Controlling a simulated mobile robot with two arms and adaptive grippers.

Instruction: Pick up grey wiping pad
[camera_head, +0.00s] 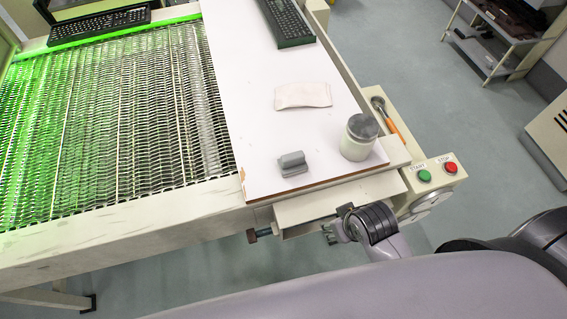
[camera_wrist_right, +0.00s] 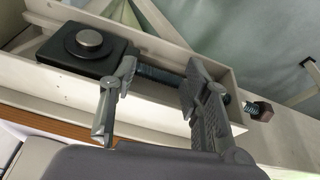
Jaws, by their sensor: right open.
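The grey wiping pad (camera_head: 292,163) is a small grey block with a raised top part. It lies on the white board (camera_head: 262,120) near its front edge in the head view. My right gripper (camera_head: 329,234) is low at the front edge of the machine, below and to the right of the pad and apart from it. In the right wrist view my right gripper (camera_wrist_right: 160,80) has its fingers spread with nothing held between them. The pad does not show in the right wrist view. My left gripper is not in view.
A lidded jar (camera_head: 357,143), a pale cloth-like sheet (camera_head: 303,95) and a black keyboard (camera_head: 288,22) sit on the board. A brush (camera_head: 391,121) and START and STOP buttons (camera_head: 437,173) are at right. A bolt and black plate (camera_wrist_right: 88,52) are under the gripper.

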